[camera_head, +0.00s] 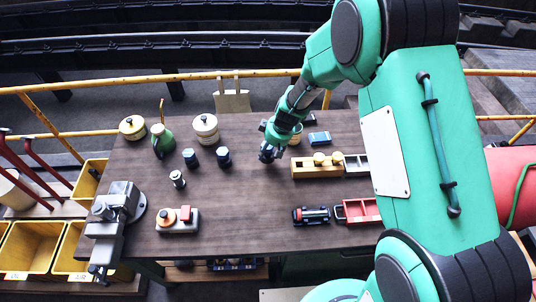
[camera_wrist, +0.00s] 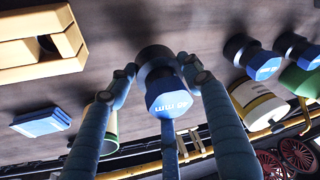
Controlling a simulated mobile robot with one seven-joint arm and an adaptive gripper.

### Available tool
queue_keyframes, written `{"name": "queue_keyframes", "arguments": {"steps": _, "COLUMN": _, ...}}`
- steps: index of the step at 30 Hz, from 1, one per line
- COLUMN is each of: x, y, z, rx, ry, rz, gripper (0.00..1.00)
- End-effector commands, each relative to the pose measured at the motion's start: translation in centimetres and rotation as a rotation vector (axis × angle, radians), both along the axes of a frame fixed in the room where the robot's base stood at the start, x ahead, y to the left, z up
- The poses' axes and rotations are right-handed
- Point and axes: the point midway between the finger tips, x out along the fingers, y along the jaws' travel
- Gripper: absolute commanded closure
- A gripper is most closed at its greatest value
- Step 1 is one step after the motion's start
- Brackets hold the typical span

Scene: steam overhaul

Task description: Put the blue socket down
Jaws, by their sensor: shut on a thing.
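My gripper (camera_head: 268,152) is above the back middle of the brown workbench (camera_head: 255,205), its fingers pointing down. In the wrist view my gripper (camera_wrist: 158,72) is shut on a blue socket (camera_wrist: 168,103), with fingers on both sides. The socket has a blue hexagonal end with white size lettering, partly legible, and a dark round end toward the bench. In the head view the fingers mostly hide it. It is close to the bench top; I cannot tell whether it touches. Two similar blue sockets, one (camera_head: 190,157) and another (camera_head: 223,156), stand to the left.
A wooden tray (camera_head: 310,173) and a blue box (camera_head: 319,138) lie to the right. A tin is partly hidden behind my gripper. A green oil can (camera_head: 162,140) and a cream pot (camera_head: 205,129) stand back left. Bare bench lies in front of my gripper.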

Motion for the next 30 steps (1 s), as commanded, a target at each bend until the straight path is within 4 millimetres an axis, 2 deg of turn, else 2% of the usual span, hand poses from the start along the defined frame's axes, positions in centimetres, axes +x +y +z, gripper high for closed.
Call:
{"name": "queue_keyframes", "arguments": {"steps": 9, "x": 0.2, "y": 0.0, "z": 0.1, "rx": 0.0, "ry": -0.002, "rz": 0.001, "gripper": 1.0}}
{"name": "queue_keyframes", "arguments": {"steps": 14, "x": 1.0, "y": 0.2, "z": 0.1, "rx": 0.0, "ry": -0.002, "rz": 0.001, "gripper": 1.0}}
{"name": "queue_keyframes", "arguments": {"steps": 21, "x": 0.9, "y": 0.2, "z": -2.8, "rx": 0.0, "ry": 0.0, "rz": 0.001, "gripper": 1.0}}
{"name": "queue_keyframes", "arguments": {"steps": 30, "x": 1.0, "y": 0.2, "z": -3.5, "rx": 0.0, "ry": -0.003, "rz": 0.0, "gripper": 1.0}}
